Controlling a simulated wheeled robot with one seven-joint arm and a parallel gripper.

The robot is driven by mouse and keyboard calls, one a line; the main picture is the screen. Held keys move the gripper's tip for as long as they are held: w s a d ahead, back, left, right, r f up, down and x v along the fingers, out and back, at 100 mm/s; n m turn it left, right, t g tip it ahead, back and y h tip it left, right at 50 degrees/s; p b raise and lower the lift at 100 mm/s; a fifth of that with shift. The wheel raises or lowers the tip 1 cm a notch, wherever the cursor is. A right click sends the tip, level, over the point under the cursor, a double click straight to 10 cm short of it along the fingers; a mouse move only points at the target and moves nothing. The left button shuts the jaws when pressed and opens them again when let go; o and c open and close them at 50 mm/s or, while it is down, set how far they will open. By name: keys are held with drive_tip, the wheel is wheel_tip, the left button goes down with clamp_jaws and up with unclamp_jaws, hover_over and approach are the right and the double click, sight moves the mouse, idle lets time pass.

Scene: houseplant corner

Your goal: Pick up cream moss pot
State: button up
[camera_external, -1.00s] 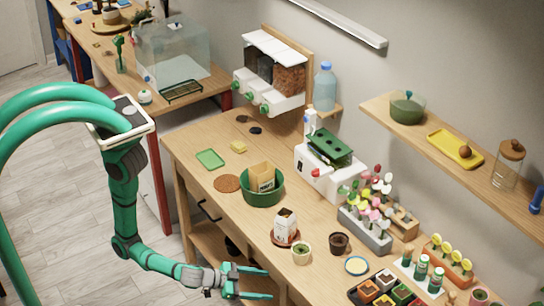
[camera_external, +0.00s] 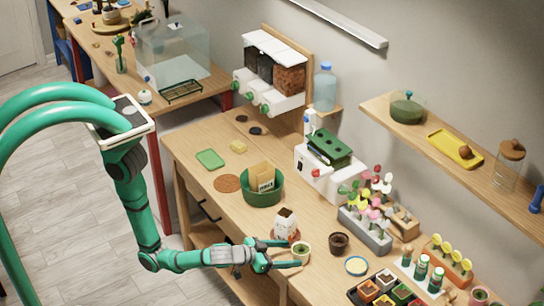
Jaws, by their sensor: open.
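The cream moss pot (camera_external: 301,253), a small pale pot with a green top, stands upright near the front edge of the wooden bench (camera_external: 210,165). My gripper (camera_external: 289,254) is open, with its green fingers pointing right toward the pot. The fingertips reach the pot's left side, one finger on the far side and one on the near side. I cannot tell whether either finger touches it.
A white carton (camera_external: 286,222) on a reddish saucer stands just behind my gripper. A dark brown pot (camera_external: 339,242) and a blue-rimmed dish (camera_external: 356,265) lie to the right. A green bowl (camera_external: 262,192) is farther left. The bench's left part has free room.

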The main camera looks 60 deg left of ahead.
sight(301, 253)
drive_tip(key=shift+d+r+x, duration=0.1)
drive_tip(key=shift+x, duration=1.35)
drive_tip(key=shift+d+r+x, duration=0.1)
drive_tip(key=shift+d+x, duration=0.05)
drive_tip(key=shift+x, duration=1.25)
drive_tip(key=c, duration=1.2)
